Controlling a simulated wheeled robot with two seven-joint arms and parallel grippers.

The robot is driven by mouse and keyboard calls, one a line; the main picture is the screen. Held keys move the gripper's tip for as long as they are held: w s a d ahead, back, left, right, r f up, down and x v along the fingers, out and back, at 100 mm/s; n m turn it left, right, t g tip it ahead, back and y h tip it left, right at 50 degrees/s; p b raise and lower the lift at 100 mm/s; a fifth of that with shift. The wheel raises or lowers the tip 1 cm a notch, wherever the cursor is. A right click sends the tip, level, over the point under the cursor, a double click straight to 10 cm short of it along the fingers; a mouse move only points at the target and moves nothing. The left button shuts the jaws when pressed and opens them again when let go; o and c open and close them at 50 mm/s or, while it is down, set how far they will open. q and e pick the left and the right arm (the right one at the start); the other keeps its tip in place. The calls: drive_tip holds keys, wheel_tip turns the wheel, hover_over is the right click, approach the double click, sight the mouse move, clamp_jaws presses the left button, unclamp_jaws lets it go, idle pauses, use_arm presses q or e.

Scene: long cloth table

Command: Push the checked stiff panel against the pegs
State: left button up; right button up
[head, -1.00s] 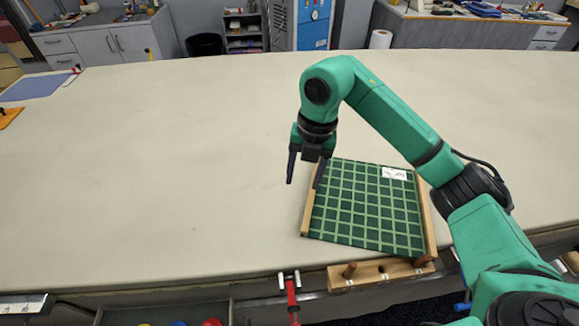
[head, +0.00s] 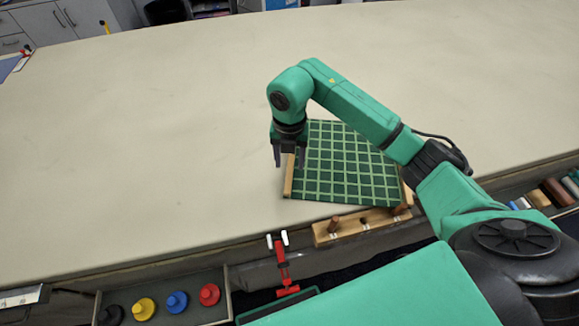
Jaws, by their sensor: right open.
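The checked green panel (head: 345,170) lies on the table near its front edge, with a wooden strip (head: 289,178) along its left side. Two brown pegs, one on the left (head: 334,224) and one on the right (head: 400,208), stand on a wooden block (head: 352,229) at the table's front edge. The panel's lower edge is apart from the left peg; contact at the right peg is unclear. My right gripper (head: 289,163) is open and empty, pointing down at the panel's left side, one finger overlapping the panel. My right arm hides the panel's upper right. My left gripper is out of view.
A red clamp (head: 282,263) is at the front edge left of the block. An open drawer (head: 228,290) below holds several coloured knobs (head: 178,302). Books or boxes (head: 558,192) sit below the edge at right. The table (head: 130,150) left of the panel is clear.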

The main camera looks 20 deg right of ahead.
sight(289, 174)
wheel_tip(289, 174, down, 5)
drive_tip(key=shift+f+p, duration=0.1)
drive_tip(key=shift+p, duration=0.35)
clamp_jaws()
idle(1.1)
